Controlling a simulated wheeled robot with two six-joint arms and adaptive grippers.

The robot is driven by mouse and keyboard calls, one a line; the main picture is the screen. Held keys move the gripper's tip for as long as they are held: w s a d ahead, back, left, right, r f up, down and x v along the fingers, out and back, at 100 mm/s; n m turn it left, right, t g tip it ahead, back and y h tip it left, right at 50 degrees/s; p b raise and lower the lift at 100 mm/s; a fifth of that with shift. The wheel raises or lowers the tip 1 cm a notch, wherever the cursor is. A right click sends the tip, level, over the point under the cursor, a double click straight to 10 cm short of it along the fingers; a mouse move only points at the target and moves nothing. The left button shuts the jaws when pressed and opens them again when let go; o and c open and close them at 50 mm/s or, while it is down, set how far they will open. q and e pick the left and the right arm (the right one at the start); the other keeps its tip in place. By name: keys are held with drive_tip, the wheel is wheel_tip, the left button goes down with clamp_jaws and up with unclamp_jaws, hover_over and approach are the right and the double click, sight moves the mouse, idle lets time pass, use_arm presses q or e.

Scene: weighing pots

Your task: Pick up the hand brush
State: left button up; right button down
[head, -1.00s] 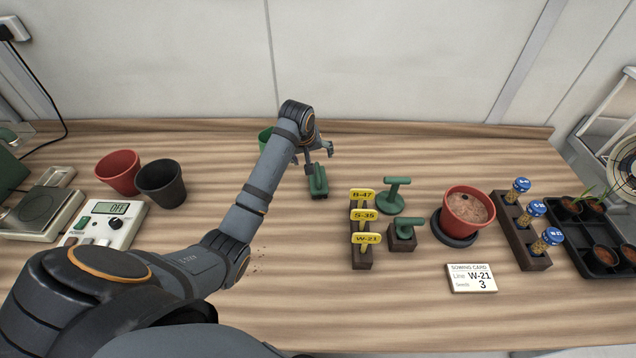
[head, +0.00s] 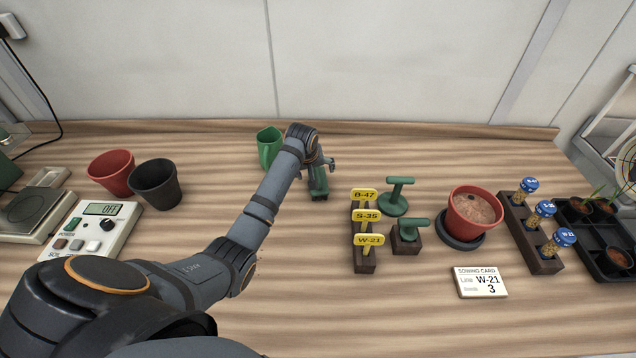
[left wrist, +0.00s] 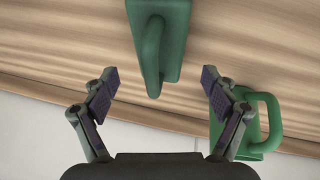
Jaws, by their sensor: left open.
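The green hand brush (head: 319,188) lies on the wooden bench, partly hidden under my left gripper in the head view. In the left wrist view the brush (left wrist: 176,35) shows at the top, with its rounded handle pointing down between my fingers. My left gripper (head: 315,168) is open, its fingers spread to either side of the handle. In the left wrist view the fingertips (left wrist: 160,84) are apart, with a gap on both sides of the handle and nothing held. My right gripper is out of view.
A green jug (head: 268,148) stands just left of my gripper. Yellow tags (head: 365,216), green tools (head: 394,205) and a red pot (head: 472,212) stand to the right. The front middle is clear.

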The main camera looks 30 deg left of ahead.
use_arm(q)
drive_tip(key=x, duration=0.5)
drive_tip(key=shift+s, duration=0.1)
drive_tip(key=shift+c, duration=0.6)
drive_tip(key=c, duration=1.2)
